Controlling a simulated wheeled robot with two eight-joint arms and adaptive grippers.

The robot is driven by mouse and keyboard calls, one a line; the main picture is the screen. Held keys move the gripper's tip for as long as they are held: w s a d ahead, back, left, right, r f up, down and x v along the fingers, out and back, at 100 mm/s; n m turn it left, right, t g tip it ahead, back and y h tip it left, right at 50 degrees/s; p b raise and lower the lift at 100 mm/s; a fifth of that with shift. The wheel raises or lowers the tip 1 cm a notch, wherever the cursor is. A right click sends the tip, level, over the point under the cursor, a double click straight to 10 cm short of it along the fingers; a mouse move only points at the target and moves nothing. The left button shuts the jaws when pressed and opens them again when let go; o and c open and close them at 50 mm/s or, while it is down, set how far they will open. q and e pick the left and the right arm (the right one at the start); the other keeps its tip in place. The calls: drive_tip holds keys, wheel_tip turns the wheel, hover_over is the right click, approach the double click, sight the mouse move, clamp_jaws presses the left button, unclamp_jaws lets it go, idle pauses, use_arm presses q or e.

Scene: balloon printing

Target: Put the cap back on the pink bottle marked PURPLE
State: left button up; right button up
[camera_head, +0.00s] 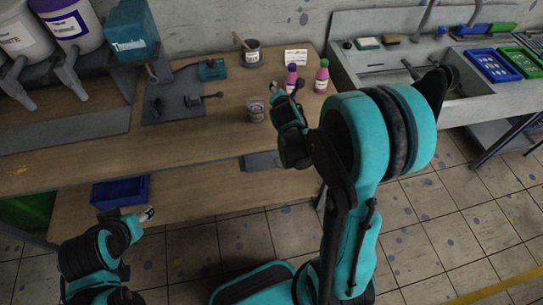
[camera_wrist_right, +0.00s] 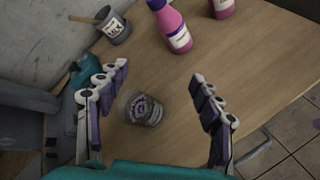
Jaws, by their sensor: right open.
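Two pink bottles stand upright on the wooden table. The right one (camera_head: 321,78) has a green top and also shows in the right wrist view (camera_wrist_right: 222,8). I cannot make out a loose cap. My right gripper (camera_wrist_right: 155,87) is open and empty, its fingers spread above the table, short of the bottles. My left gripper (camera_head: 147,214) is low at the left, away from the table; its fingers are unclear.
A clear cup (camera_wrist_right: 141,108) stands below and between my right fingers. A grey pot with a stick (camera_head: 251,55) and a white card (camera_head: 296,57) stand behind. Dispensers are at the left, a sink (camera_head: 450,95) at the right. The table front is mostly clear.

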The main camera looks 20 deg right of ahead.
drive_tip(key=s+a+r+m+g+y, duration=0.1)
drive_tip(key=s+a+r+m+y, duration=0.1)
drive_tip(key=s+a+m, duration=0.6)
drive_tip(key=s+a+r+m+g+y, duration=0.2)
drive_tip(key=s+a+m, duration=0.6)
drive_tip(key=s+m, duration=0.5)
drive_tip(key=s+y, duration=0.1)
drive_tip(key=s, duration=0.3)
drive_tip(key=shift+a+m+g, duration=0.2)
drive_tip(key=shift+m+g, duration=0.1)
drive_tip(key=shift+m, duration=0.1)
drive_tip(key=shift+f+b, duration=0.65)
drive_tip(key=shift+f, duration=0.05)
